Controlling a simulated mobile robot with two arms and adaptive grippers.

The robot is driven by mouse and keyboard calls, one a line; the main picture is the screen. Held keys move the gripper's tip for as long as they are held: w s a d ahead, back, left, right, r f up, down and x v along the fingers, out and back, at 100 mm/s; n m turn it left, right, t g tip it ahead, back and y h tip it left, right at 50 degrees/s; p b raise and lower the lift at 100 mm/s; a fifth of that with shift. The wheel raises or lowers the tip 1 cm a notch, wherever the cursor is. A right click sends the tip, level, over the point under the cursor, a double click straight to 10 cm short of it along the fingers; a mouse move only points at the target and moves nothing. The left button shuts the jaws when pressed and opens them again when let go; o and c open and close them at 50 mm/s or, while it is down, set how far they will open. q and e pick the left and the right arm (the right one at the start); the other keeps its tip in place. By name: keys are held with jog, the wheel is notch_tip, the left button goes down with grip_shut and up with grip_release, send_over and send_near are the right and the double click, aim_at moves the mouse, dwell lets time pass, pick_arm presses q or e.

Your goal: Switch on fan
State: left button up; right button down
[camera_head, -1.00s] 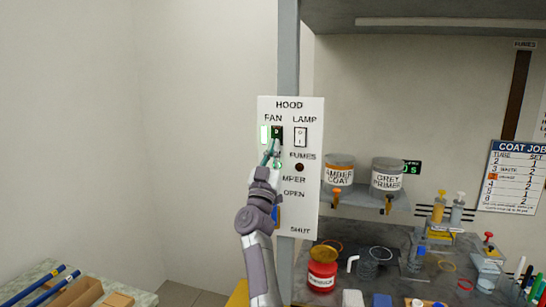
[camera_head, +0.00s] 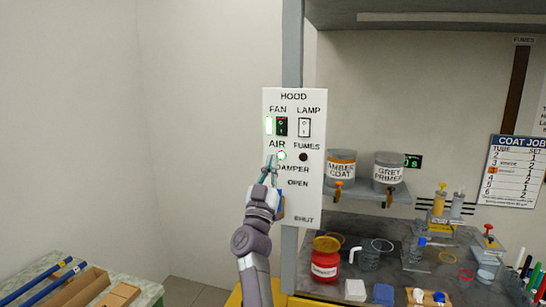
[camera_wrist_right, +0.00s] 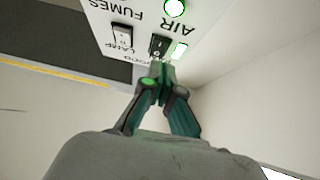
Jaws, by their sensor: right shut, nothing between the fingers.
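The white hood panel (camera_head: 294,205) hangs on a grey post. Its dark fan switch (camera_head: 282,127) sits under the word FAN, with a lit green strip (camera_head: 268,126) beside it. The round AIR light (camera_head: 281,155) glows pale with a green rim. My right gripper (camera_head: 268,160) is shut and empty, below and left of the fan switch in the head view. In the right wrist view, the fingertips (camera_wrist_right: 158,70) show just below the fan switch (camera_wrist_right: 159,45); I cannot tell the exact gap. My left gripper is not in view.
The white lamp switch (camera_head: 304,127) is right of the fan switch. The FUMES light (camera_head: 303,157) is dark. A shelf with two cans (camera_head: 341,169) and a cluttered bench are to the right. A table with wooden blocks (camera_head: 78,288) is at lower left.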

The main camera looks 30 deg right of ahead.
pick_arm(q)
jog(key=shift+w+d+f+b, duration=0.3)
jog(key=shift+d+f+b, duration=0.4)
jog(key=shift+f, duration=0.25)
pick_arm(e)
jog(key=v, duration=0.5)
jog(key=shift+w+d+f, duration=0.1)
jog(key=shift+w, duration=0.05)
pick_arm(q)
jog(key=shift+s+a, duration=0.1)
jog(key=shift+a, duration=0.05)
